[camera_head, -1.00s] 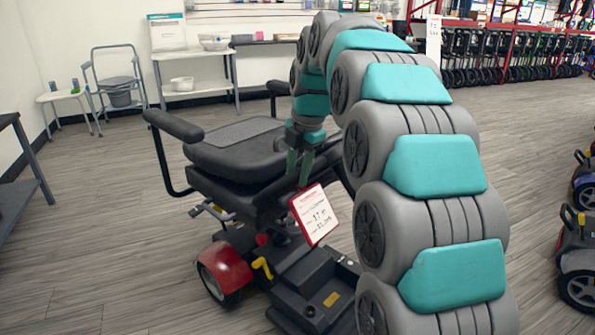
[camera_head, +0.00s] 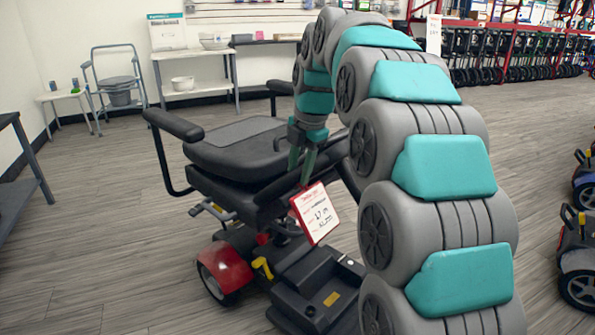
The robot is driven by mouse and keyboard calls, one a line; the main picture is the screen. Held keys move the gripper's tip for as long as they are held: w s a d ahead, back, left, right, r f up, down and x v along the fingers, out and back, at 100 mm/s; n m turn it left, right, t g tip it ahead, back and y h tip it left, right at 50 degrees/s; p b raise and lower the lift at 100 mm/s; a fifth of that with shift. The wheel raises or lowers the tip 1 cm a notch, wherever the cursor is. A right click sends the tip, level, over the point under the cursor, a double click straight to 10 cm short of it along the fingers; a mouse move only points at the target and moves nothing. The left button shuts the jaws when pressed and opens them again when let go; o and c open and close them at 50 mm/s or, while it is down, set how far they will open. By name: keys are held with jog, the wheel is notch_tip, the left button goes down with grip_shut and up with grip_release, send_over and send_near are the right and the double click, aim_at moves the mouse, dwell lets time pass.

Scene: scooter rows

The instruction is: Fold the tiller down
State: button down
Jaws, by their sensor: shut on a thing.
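A black mobility scooter (camera_head: 225,160) with a red rear fender stands in the middle, its seat toward the left. Its tiller (camera_head: 345,172) is dark and mostly hidden behind my arm, and a white price tag with a red border (camera_head: 316,213) hangs by it. My gripper (camera_head: 303,172) points down at the right side of the seat, just above the tag. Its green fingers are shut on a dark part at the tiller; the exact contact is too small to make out.
Another scooter (camera_head: 580,255) stands at the right edge. A dark table (camera_head: 22,170) is at the left, and a white shelf (camera_head: 195,92) and a commode chair (camera_head: 118,85) stand by the back wall. The floor left of the scooter is clear.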

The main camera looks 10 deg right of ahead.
jog(key=shift+s+d+r+t, duration=0.3)
jog(key=shift+s+d+r, duration=0.25)
jog(key=shift+s+r, duration=0.2)
jog(key=c, duration=0.5)
grip_release()
jog(key=shift+v, duration=3.9)
jog(key=shift+d, duration=0.1)
